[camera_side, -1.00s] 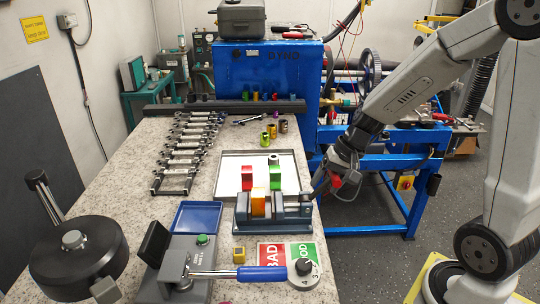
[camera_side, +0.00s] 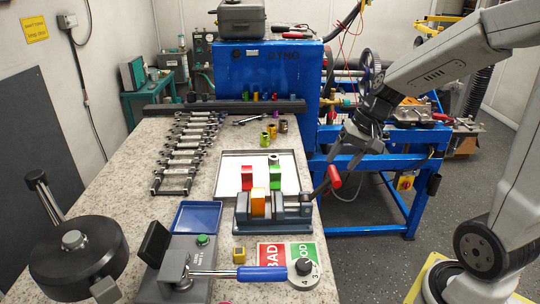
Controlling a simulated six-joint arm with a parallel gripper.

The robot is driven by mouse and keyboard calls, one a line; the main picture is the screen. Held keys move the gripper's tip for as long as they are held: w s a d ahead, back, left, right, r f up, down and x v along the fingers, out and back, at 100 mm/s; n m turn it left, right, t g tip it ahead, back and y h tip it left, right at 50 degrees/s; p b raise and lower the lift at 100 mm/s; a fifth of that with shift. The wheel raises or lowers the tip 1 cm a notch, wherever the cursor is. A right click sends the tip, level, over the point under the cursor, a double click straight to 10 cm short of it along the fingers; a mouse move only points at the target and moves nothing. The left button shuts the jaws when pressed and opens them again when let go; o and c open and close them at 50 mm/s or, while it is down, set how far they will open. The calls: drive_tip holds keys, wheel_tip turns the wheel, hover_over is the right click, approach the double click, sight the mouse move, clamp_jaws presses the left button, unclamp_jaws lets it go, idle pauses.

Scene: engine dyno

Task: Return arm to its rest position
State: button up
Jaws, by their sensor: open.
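My gripper (camera_side: 346,160) is at the lower end of my arm, just right of the workbench (camera_side: 140,150), in front of the blue dyno frame. It is small in this view, with its jaws apart and nothing visible between them. The red grip (camera_side: 335,177) of the vise handle is just below and left of it; I cannot tell exactly how wide the gap is. The grey vise (camera_side: 284,212) stands on the bench with a yellow-orange block (camera_side: 258,203) between its jaws.
A white tray (camera_side: 230,158) behind the vise holds red (camera_side: 247,177) and green (camera_side: 276,178) blocks. A row of wrenches (camera_side: 185,155) lies left. A lever tool with blue grip (camera_side: 262,273) is in front, by red and green cards. The blue dyno (camera_side: 262,80) stands behind.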

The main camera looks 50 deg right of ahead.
sight(328, 185)
drive_tip(key=shift+a+f, duration=0.1)
drive_tip(key=shift+f, duration=0.05)
drive_tip(key=shift+x, duration=3.75)
drive_tip(key=shift+v, duration=3.8)
drive_tip(key=shift+d+x, duration=0.15)
drive_tip(key=shift+x, duration=1.85)
drive_tip(key=shift+d+x, duration=0.15)
drive_tip(key=shift+x, duration=1.8)
drive_tip(key=shift+s+f, duration=0.25)
drive_tip(key=shift+f, duration=0.05)
drive_tip(key=shift+d, duration=0.1)
